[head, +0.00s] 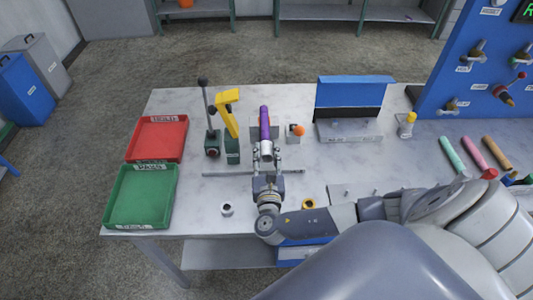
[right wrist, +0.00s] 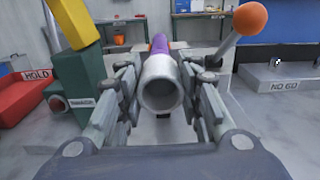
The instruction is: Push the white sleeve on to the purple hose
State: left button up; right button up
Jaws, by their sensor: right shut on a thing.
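The purple hose (head: 264,122) points toward me in the middle of the table; part of it shows behind the sleeve in the right wrist view (right wrist: 158,46). The white sleeve (right wrist: 161,88), a pale open tube, is in line with the hose at its near end; it also shows in the head view (head: 266,148). My right gripper (head: 266,157) is shut on the sleeve, one finger on each side. The sleeve hides the hose end, so I cannot tell how far they overlap. My left gripper is not in view.
A yellow-handled clamp (head: 228,115) stands left of the hose, and an orange-knobbed lever (head: 298,131) stands right. Red (head: 157,138) and green (head: 140,196) trays lie at the left. A white ring (head: 227,209) and yellow ring (head: 309,203) lie near the front edge.

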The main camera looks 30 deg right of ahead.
aim_at(266, 145)
jog(key=shift+w+d, duration=0.25)
jog(key=shift+w, duration=0.15)
dwell(0.8)
jog(key=shift+p, duration=0.55)
dwell(0.5)
jog(key=shift+x, duration=1.1)
dwell(1.9)
jog(key=shift+w+d+r, duration=0.1)
jog(key=shift+r, duration=0.05)
jog(key=o, duration=0.8)
jog(key=shift+o, duration=1.1)
jog(key=shift+w, duration=0.15)
jog(key=v, duration=1.2)
